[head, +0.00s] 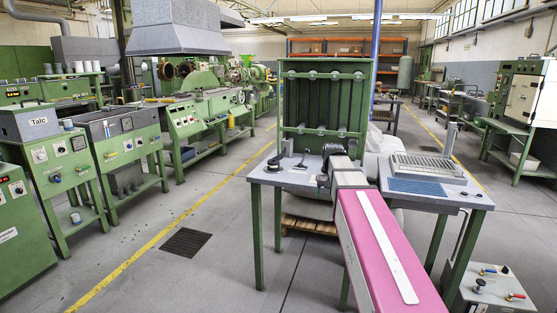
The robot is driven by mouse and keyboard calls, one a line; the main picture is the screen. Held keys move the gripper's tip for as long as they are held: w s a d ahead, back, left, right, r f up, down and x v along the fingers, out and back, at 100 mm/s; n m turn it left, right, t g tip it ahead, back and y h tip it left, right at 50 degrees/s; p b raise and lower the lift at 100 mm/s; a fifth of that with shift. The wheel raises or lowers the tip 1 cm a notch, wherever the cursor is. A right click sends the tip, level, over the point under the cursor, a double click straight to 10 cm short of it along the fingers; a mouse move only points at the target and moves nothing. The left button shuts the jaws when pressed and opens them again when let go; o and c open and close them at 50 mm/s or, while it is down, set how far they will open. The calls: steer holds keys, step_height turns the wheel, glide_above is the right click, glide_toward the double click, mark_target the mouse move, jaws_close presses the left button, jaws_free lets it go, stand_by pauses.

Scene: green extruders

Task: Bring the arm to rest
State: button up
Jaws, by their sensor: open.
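My arm runs in from the bottom right as a pink link with a white strip, then a grey joint. At its far end is my gripper (327,165), small and dark, in front of the green panel of the workbench (262,175). It looks open, with no object visible in it. The grey joint hides part of it. It appears over the bench top; I cannot tell whether it touches the surface.
Small dark fittings (275,163) lie left of my gripper on the bench. Green machines (75,160) line the left side. Open floor (215,200) with a yellow line lies left of the bench.

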steer(key=s+f, duration=0.9)
steer(key=f, duration=0.3)
steer(key=s+f+n, duration=0.1)
steer(key=s+f, duration=0.8)
steer(key=f, duration=0.3)
steer(key=shift+a, duration=0.2)
